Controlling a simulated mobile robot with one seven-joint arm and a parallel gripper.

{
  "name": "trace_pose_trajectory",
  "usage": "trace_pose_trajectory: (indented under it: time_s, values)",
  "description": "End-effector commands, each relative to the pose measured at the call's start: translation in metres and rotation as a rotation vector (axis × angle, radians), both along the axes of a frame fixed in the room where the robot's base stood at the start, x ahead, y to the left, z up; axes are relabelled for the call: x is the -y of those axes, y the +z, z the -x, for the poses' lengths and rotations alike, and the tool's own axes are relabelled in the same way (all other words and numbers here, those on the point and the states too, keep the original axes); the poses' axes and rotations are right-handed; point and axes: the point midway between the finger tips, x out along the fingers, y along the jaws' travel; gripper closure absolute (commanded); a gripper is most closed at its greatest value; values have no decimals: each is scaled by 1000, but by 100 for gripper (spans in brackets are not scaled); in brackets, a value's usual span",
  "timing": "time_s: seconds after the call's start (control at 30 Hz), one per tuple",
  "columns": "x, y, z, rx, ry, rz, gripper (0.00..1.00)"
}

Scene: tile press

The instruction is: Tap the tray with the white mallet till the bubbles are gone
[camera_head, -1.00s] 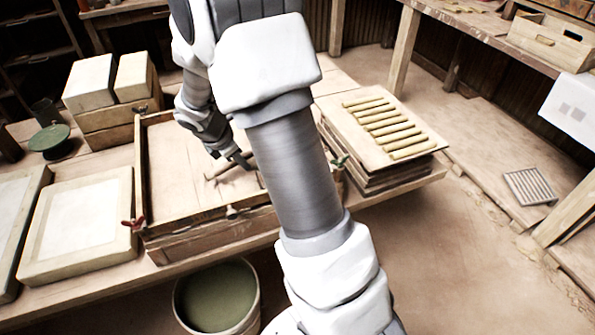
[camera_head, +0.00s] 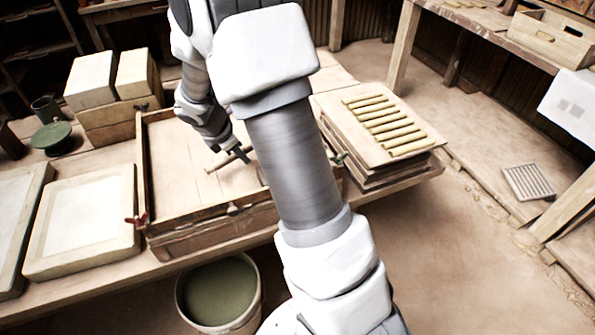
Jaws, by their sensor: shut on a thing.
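The tray (camera_head: 146,178) is a wide, shallow wooden frame with a pale floor on the workbench, left of centre. My gripper (camera_head: 243,156) is over the right part of the tray, partly hidden by my arm. It is shut on a thin, light brown stick (camera_head: 222,164), which looks like the mallet's handle. I cannot clearly make out a white mallet head. Whether the stick touches the tray floor cannot be told. No bubbles can be made out at this size. My arm covers the tray's right side.
Stacked boards with several yellowish rods (camera_head: 385,125) stand to the right. Pale blocks (camera_head: 92,82) and a green turntable (camera_head: 52,137) are at the back left. A pale slab (camera_head: 85,222) lies left of the tray. A bucket (camera_head: 218,292) stands below the bench's front edge.

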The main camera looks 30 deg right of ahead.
Motion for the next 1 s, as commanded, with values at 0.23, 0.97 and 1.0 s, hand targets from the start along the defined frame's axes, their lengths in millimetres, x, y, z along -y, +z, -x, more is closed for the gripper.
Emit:
trace_pose_trajectory:
  time_s: [0.23,0.97,1.0]
  values:
    - [0,-13,0,-1,2,1,100]
    - [0,27,0,1,1,1,100]
    - [0,27,0,1,1,1,100]
